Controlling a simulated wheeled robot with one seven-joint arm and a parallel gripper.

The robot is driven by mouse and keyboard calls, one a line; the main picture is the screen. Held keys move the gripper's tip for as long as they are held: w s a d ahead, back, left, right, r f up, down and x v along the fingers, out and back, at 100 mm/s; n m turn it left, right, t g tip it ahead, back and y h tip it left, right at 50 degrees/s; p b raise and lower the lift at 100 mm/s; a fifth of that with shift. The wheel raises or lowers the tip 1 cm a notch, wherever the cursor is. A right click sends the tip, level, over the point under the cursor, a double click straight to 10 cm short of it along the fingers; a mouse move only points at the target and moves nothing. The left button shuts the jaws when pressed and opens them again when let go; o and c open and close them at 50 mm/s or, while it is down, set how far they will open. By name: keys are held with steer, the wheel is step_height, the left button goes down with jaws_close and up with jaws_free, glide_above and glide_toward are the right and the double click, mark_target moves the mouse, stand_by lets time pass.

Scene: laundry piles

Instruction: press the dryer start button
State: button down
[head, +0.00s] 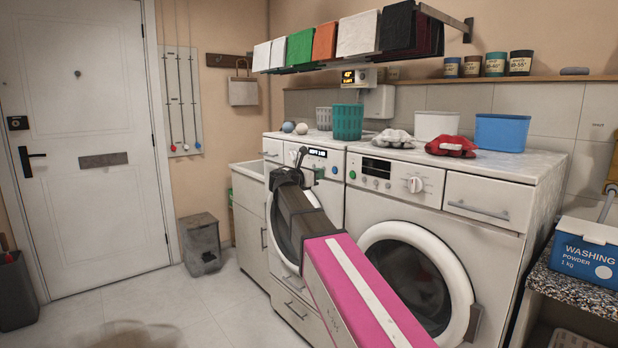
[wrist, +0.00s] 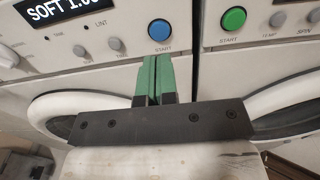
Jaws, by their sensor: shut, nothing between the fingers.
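The dryer (head: 330,200) is the left of two white machines in the head view, with a lit display reading "SOFT". In the wrist view its blue button (wrist: 159,30), labelled START, sits at the right end of its panel. My gripper (wrist: 154,62) has its green fingers shut together and empty. Their tips appear just below the blue button, over the START label. I cannot tell whether they touch the panel. In the head view my arm reaches to the dryer's front and hides part of it.
The washer (head: 400,183) stands right beside the dryer. Its green START button (wrist: 233,18) is close to the right of the blue one. A green basket (head: 347,122), a red cloth (head: 450,146) and a blue bin (head: 502,132) stand on top. The floor at left is mostly clear.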

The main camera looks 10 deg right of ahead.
mark_target(334, 170)
steer(key=x, duration=0.5)
steer(key=shift+w+d, duration=0.15)
steer(key=shift+d, duration=0.1)
